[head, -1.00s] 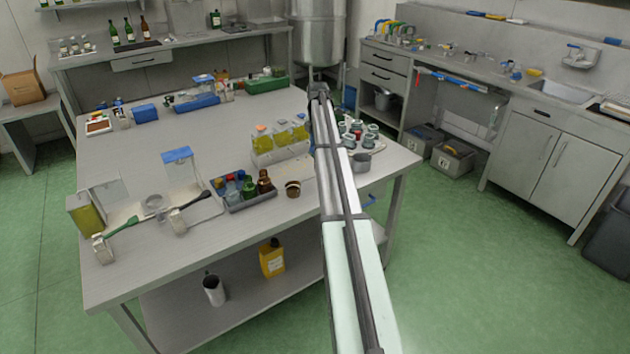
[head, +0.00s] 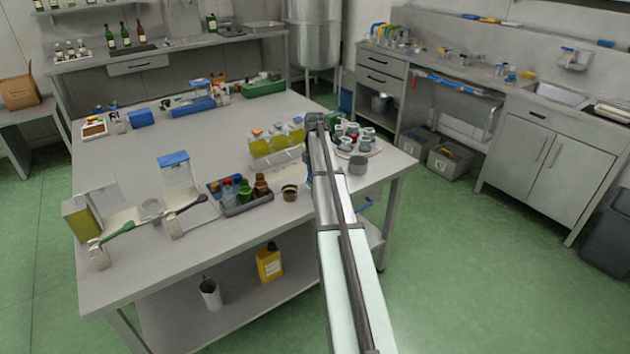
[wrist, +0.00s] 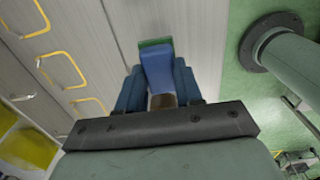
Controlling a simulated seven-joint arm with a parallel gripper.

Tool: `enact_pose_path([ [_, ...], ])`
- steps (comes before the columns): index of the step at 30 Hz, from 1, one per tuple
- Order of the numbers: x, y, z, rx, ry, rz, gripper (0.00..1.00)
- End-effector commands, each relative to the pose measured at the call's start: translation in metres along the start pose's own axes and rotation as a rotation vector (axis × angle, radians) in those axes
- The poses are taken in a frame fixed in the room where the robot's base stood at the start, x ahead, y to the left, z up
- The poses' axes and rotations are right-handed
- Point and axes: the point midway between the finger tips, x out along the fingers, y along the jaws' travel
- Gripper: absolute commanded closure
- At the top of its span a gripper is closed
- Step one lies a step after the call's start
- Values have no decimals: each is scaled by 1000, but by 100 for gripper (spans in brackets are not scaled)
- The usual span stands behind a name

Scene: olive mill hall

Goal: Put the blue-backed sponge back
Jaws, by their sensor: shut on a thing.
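In the wrist view my gripper (wrist: 158,88) has blue fingers closed on the two sides of a blue block with a green edge at its far end. This looks like the blue-backed sponge (wrist: 157,66), and its near part is hidden by the hand. A small brown patch shows between the finger bases. In the head view my arm rises in front of the worktable's right part. My gripper and the sponge are hidden there behind the arm, and I cannot make out a place for the sponge.
The worktable (head: 120,180) holds a dark bottle tray (head: 245,208), a rack of yellow-filled bottles (head: 275,155), a round tray of jars (head: 372,150) and a grey cup (head: 358,165). A sink counter (head: 520,100) stands at the back right.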

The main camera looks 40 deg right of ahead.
Motion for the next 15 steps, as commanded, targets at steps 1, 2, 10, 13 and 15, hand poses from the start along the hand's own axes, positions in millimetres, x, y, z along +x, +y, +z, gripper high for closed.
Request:
enact_pose_path([
  [1,7,0,0,0,0,-1,93],
  [2,11,0,0,0,0,-1,93],
  [10,27,0,0,0,0,0,93],
  [13,27,0,0,0,0,0,93],
  [15,27,0,0,0,0,0,93],
])
